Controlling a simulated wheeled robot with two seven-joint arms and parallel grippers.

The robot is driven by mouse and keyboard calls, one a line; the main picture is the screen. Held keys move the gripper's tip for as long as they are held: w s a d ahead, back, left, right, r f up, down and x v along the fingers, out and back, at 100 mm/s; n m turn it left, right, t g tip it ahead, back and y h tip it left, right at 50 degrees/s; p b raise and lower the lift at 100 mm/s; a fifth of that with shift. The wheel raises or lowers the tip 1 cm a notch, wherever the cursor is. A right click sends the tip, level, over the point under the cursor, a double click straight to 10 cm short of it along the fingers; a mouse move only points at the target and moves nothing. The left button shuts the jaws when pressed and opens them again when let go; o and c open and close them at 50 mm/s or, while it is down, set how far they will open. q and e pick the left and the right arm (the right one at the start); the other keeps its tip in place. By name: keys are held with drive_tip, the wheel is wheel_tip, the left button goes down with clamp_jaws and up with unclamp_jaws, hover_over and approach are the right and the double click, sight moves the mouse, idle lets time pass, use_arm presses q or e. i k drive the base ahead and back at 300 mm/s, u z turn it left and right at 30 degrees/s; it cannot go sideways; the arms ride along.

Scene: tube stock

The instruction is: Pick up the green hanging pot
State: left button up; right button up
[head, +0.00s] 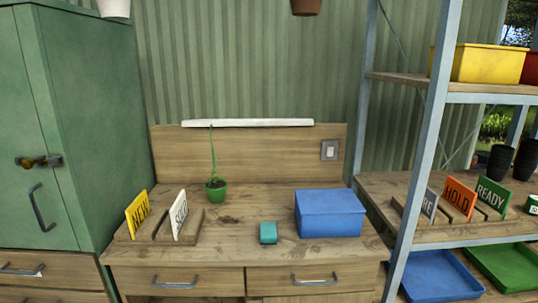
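A small green pot (216,191) with a plant in it stands on the wooden workbench, just right of the sign holder. A thin green stem or cord rises from it up to the white bar along the top of the back panel. It seems to rest on the bench top; I cannot tell whether it hangs by the cord. Neither of my grippers is in the head view.
On the workbench (240,235) are a holder with yellow (138,213) and white (179,215) signs, a teal box (268,233) and a blue lidded box (329,213). A green cabinet (95,130) stands left, a metal-framed shelf (435,130) right.

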sight(215, 187)
drive_tip(key=k, duration=0.35)
drive_tip(key=u, duration=0.7)
drive_tip(key=i, duration=1.5)
drive_tip(key=z, duration=0.1)
